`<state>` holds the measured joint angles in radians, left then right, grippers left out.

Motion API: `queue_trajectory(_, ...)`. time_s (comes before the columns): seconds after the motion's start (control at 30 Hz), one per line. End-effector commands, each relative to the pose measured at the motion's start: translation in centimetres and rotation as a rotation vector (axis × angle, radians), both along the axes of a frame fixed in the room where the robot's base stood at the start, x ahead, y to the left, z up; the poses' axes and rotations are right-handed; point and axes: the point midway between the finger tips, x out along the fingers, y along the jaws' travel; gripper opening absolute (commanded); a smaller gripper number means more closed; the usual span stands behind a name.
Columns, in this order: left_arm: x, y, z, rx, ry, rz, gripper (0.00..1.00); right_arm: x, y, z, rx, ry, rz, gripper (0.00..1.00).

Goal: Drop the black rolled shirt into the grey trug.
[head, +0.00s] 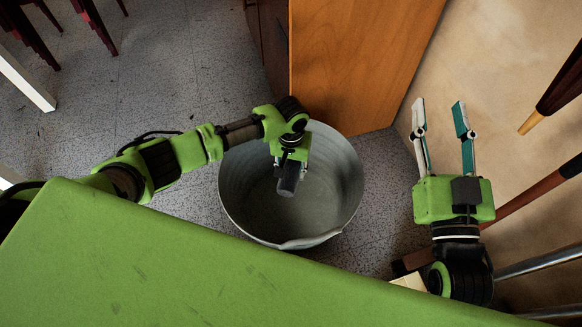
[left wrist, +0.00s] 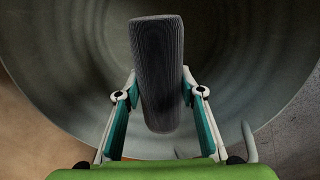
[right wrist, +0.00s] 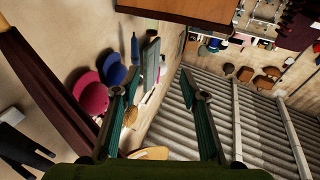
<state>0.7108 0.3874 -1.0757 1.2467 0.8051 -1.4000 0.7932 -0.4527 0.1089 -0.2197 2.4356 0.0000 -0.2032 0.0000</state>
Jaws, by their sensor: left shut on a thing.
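The grey trug (head: 340,170) stands on the floor in the middle of the head view, a round open tub. The black rolled shirt (head: 289,182) hangs below my left gripper (head: 290,160), over the trug's opening. In the left wrist view the rolled shirt (left wrist: 158,70) is a dark ribbed cylinder held between the two fingers of the left gripper (left wrist: 162,108), with the trug's inner wall (left wrist: 255,60) behind it. My right gripper (head: 440,110) is open and empty, to the right of the trug; its spread fingers also show in the right wrist view (right wrist: 155,95).
A wooden door panel (head: 360,60) stands right behind the trug. A beige wall (head: 480,60) runs along the right. Dark wooden legs and metal bars are near my right arm. Speckled floor (head: 170,70) lies open at the left.

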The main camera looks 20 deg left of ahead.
Motion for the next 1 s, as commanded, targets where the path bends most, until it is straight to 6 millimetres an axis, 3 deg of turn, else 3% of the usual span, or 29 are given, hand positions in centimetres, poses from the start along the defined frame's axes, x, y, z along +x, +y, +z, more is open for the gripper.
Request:
queue_trajectory(0.5, 0.0, 0.0, -2.8, 0.000, 0.000, 0.000, 0.12, -1.8, 0.3, 5.5, 0.074, -0.269, 0.017, 0.40)
queue_trajectory(1.0, 0.0, 0.0, -3.3, 0.000, 0.000, -0.001, 0.12, -2.6, 0.2, 6.8, 0.093, -0.335, 0.020, 0.40)
